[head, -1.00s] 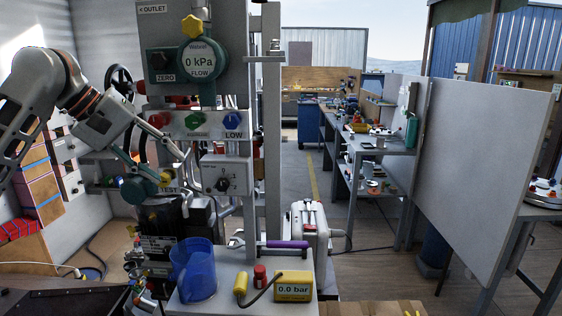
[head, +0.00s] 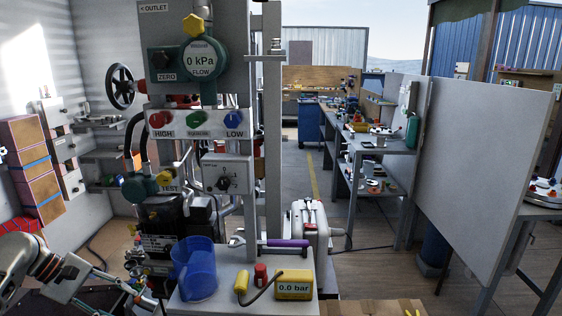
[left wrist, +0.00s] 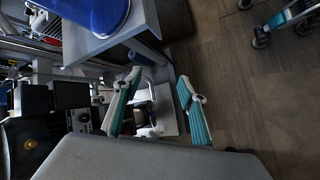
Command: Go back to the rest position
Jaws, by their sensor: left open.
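My left arm is low at the bottom left of the head view. Its gripper (head: 142,296) is beside the lower part of the valve stand and partly cut off by the frame. In the left wrist view the two teal-padded fingers (left wrist: 159,78) are spread apart with nothing held between them. The stand carries a grey panel (head: 205,120) with HIGH and LOW knobs and a round gauge (head: 200,60) reading 0 kPa. A black handwheel (head: 122,87) sits on its left side, clear of the gripper.
A blue jug (head: 195,270), a yellow 0.0 bar meter (head: 293,286) and a purple-handled tool (head: 285,244) are on the small bench in front. A grey partition (head: 470,150) stands at right. Open floor (head: 300,175) runs down the middle.

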